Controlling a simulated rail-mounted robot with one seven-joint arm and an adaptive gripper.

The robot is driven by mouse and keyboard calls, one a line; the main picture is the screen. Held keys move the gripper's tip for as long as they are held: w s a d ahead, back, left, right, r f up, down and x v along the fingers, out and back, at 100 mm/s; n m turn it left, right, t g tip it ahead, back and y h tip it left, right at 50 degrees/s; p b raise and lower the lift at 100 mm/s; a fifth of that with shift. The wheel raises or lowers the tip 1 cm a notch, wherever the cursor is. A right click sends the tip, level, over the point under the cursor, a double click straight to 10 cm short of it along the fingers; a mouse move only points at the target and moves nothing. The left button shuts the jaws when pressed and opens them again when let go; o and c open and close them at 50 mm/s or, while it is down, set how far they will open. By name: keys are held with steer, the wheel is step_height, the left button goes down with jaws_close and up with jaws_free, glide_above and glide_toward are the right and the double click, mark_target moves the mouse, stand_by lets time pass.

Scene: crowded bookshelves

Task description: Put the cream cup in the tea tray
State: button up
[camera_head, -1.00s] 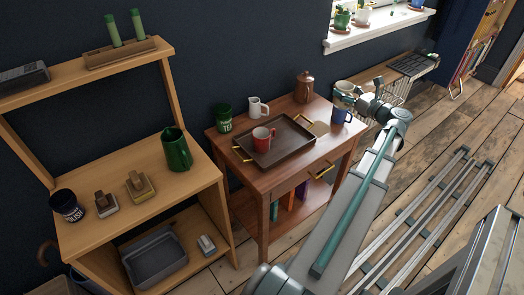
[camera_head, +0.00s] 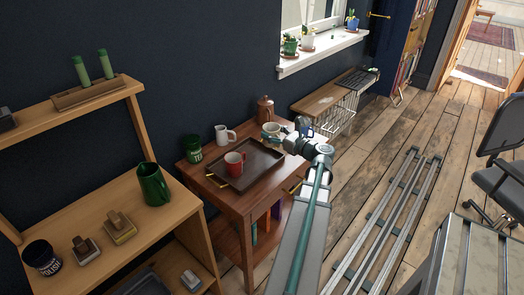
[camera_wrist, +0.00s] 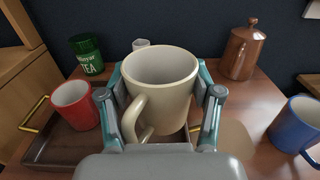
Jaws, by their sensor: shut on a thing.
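The cream cup (camera_wrist: 160,82) is upright between the fingers of my gripper (camera_wrist: 160,100), which is shut on it. Its handle points toward the wrist camera. In the head view the cup (camera_head: 271,131) shows at the far right of the tea tray, partly behind my wrist. The brown tea tray (camera_head: 262,169) lies on the small wooden table, with brass handles. In the wrist view the tray (camera_wrist: 58,150) shows at lower left, and the cup and gripper hide part of it. I cannot tell whether the cup is over the tray or how high it is.
A red mug (camera_head: 233,163) stands in the tray. Around it on the table are a green tea tin (camera_head: 193,149), a white pitcher (camera_head: 223,134), a copper pot (camera_head: 265,110) and a blue mug (camera_wrist: 297,126). A wooden shelf (camera_head: 100,204) stands left.

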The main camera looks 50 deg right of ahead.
mark_target(270, 144)
steer(key=f, duration=0.1)
steer(key=w+a+f, duration=0.2)
steer(key=f, duration=0.1)
steer(key=shift+w+a, duration=0.1)
steer(key=shift+a, duration=0.05)
steer(key=shift+w+a+f, duration=0.1)
steer(key=shift+f, duration=0.8)
steer(key=shift+w+a+f, duration=0.1)
steer(key=shift+f, duration=0.8)
steer(key=shift+f, duration=0.1)
steer(key=shift+f+b, duration=0.1)
steer(key=shift+b, duration=0.2)
steer(key=o, duration=1.3)
steer(key=shift+r, duration=0.25)
steer(key=s, duration=0.8)
steer(key=s+a, duration=0.1)
steer(key=s, duration=0.3)
steer(key=shift+f, duration=0.1)
